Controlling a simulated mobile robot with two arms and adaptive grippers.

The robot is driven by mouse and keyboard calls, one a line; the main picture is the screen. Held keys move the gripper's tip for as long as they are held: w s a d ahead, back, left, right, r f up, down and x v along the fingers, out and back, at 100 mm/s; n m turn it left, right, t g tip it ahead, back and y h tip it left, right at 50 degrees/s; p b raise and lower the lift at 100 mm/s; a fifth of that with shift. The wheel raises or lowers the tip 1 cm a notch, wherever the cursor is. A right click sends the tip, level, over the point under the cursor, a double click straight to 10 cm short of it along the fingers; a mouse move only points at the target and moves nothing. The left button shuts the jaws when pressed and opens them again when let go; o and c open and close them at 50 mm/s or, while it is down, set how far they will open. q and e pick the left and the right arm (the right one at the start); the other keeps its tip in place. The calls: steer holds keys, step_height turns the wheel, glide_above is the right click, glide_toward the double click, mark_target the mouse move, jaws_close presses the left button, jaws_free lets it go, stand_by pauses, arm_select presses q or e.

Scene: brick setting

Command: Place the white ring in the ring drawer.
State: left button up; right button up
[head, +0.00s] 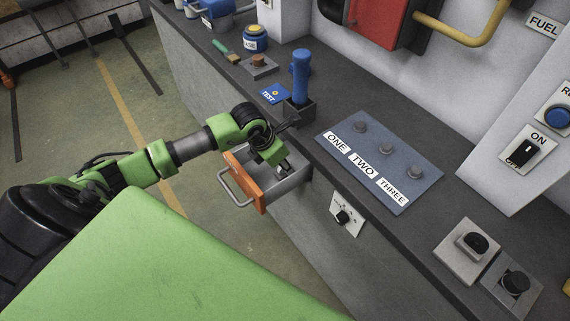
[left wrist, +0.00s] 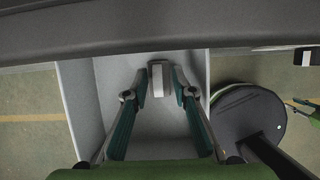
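The drawer (head: 292,188) with an orange front and a metal handle stands pulled out from the counter's side. My left gripper (head: 284,168) reaches down into it from above. In the left wrist view the fingers (left wrist: 160,88) point into the grey drawer box (left wrist: 83,100). The white ring (left wrist: 157,78), seen nearly edge-on, is between the fingertips, with a narrow gap on each side, so the gripper looks open around it. In the head view the arm and gripper hide the ring.
The counter (head: 315,160) carries a panel (head: 380,165) marked ONE, TWO, THREE and a blue-handled tool (head: 300,75) in a dark holder. A blue TEST card (head: 273,94) lies beside the holder. A knob plate (head: 346,214) is on the counter's side, right of the drawer.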

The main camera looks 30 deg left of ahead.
arm_select(q)
steer(key=b+v, duration=0.1)
steer(key=v, duration=1)
steer(key=shift+s+r, duration=0.2)
steer(key=shift+r, duration=0.1)
